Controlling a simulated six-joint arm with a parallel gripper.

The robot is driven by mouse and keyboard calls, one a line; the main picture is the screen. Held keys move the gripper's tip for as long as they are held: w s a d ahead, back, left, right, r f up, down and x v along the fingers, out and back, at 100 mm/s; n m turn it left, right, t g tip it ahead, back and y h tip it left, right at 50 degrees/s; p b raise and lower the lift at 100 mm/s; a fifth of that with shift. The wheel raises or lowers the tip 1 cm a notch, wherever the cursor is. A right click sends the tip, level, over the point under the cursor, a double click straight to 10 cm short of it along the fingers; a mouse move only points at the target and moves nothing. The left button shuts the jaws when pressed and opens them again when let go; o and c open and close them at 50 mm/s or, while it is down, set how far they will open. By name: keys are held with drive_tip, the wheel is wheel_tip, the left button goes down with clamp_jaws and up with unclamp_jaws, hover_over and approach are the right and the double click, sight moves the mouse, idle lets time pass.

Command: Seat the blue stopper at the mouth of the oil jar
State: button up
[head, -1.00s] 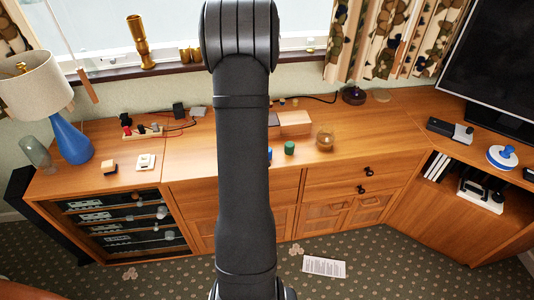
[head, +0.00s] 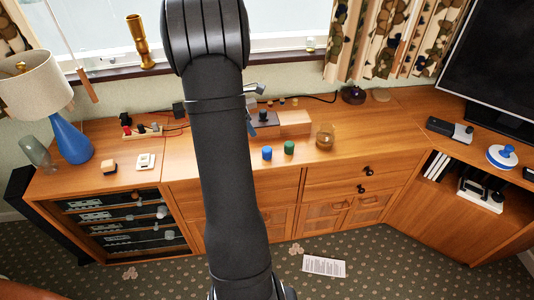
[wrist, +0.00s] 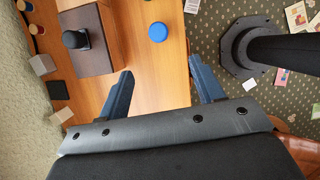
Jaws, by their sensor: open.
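The blue stopper (head: 267,153) stands on the wooden cabinet top near its front edge. It also shows as a blue disc (wrist: 157,32) in the wrist view, beyond my fingertips. The round glass oil jar (head: 325,137), with amber contents, stands to the right of the stopper; it is outside the wrist view. I cannot make out its mouth clearly. My gripper (wrist: 163,84) is open and empty above the cabinet top, with its fingers wide apart. In the head view my arm partly hides it.
A green cylinder (head: 289,148) stands between stopper and jar. Behind them are a dark box (wrist: 88,50) with a black knob (wrist: 76,39) and a wooden block (head: 295,122). Small items line the wall side. The cabinet top right of the jar is mostly clear.

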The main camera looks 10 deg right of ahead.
approach(266, 149)
drive_tip(key=x, duration=0.5)
drive_tip(key=shift+s+d+f, duration=0.15)
drive_tip(key=shift+s+f, duration=0.05)
drive_tip(key=shift+s, duration=0.1)
drive_tip(key=shift+w+x, duration=0.1)
drive_tip(key=shift+x, duration=1.35)
drive_tip(key=shift+w+x, duration=0.15)
drive_tip(key=shift+x, duration=1.3)
drive_tip(key=shift+c, duration=0.4)
drive_tip(key=c, duration=1)
